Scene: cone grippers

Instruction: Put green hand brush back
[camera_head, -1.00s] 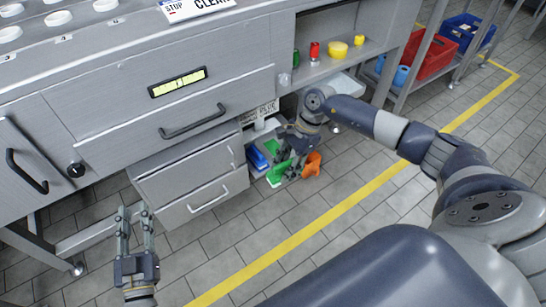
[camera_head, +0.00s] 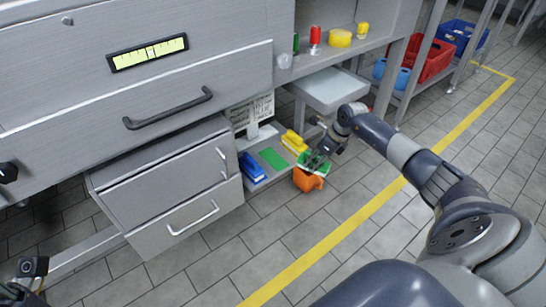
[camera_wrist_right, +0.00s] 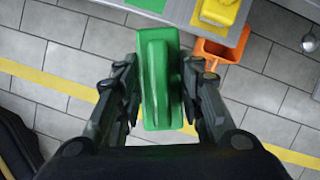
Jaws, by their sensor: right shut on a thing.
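The green hand brush (camera_wrist_right: 156,80) is between the fingers of my right gripper (camera_wrist_right: 160,92) in the right wrist view. In the head view my right gripper (camera_head: 322,158) holds the brush (camera_head: 316,163) above the orange container (camera_head: 308,181), to the right of the low shelf board (camera_head: 262,184). A bare green patch (camera_head: 272,157) lies on that board, between a blue brush (camera_head: 252,168) and a yellow brush (camera_head: 294,141). Only part of my left gripper (camera_head: 33,267) shows at the lower left edge; its fingertips are not clear.
A grey drawer unit (camera_head: 170,190) stands left of the board. A sign (camera_head: 250,112) stands behind it, and a pale tray (camera_head: 335,90) is above right. Table legs and a rack with a red bin (camera_head: 432,58) are further right. The floor in front is clear.

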